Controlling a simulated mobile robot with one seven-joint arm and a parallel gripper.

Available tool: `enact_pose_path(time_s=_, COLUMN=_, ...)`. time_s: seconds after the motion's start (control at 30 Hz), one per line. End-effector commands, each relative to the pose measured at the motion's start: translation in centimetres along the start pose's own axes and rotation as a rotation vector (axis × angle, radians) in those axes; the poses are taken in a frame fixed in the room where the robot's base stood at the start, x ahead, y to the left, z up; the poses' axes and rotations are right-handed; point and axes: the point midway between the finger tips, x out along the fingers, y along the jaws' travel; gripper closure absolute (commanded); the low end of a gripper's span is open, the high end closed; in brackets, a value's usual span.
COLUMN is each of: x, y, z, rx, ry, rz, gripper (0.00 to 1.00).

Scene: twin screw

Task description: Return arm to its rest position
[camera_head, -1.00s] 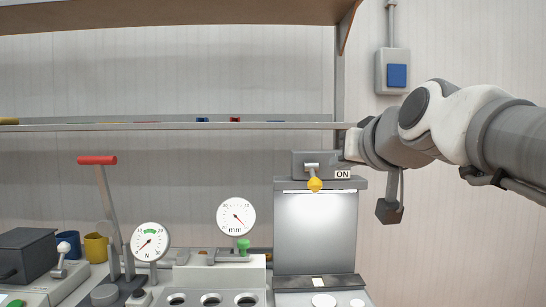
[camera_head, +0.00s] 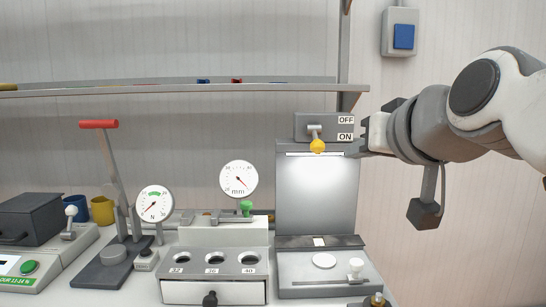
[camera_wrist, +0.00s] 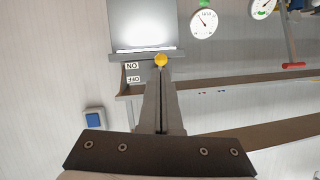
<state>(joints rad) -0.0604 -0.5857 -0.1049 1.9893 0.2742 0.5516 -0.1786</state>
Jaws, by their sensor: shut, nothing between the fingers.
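My arm reaches in from the right in the head view, with my gripper (camera_head: 366,133) pointing left at the switch box on top of the lit station. In the wrist view my gripper (camera_wrist: 162,75) is shut and its fingers lie together with nothing between them. The yellow-knobbed switch lever (camera_head: 317,146) points down, on the side of the ON label (camera_head: 345,137); the OFF label (camera_head: 345,120) is above. The yellow knob (camera_wrist: 161,60) appears just beyond the fingertips in the wrist view; whether they touch it is unclear. The station's panel (camera_head: 317,195) is lit.
A shelf (camera_head: 180,89) runs along the wall behind. A red-handled lever press (camera_head: 99,124), two dials, a block with numbered holes (camera_head: 212,264) and a grey box (camera_head: 30,217) stand left. A blue wall switch (camera_head: 403,36) is at upper right.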

Motion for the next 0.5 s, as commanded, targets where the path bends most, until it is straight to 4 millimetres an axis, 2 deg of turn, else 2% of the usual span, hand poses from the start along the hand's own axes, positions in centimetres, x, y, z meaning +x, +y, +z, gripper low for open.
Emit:
enact_pose_path(time_s=0.17, x=0.2, y=0.6, z=11.3, rx=-0.023, ry=-0.261, rz=0.041, gripper=1.0)
enact_pose_path(time_s=0.2, x=0.0, y=0.9, z=14.2, rx=-0.029, ry=-0.328, rz=0.056, gripper=1.0)
enact_pose_path(time_s=0.3, x=-1.1, y=1.7, z=20.8, rx=-0.043, ry=-0.483, rz=0.096, gripper=1.0)
enact_pose_path(time_s=0.47, x=-3.8, y=3.4, z=29.9, rx=-0.066, ry=-0.705, rz=0.173, gripper=1.0)
enact_pose_path(time_s=0.5, x=-4.5, y=3.3, z=29.2, rx=-0.067, ry=-0.721, rz=0.182, gripper=1.0)
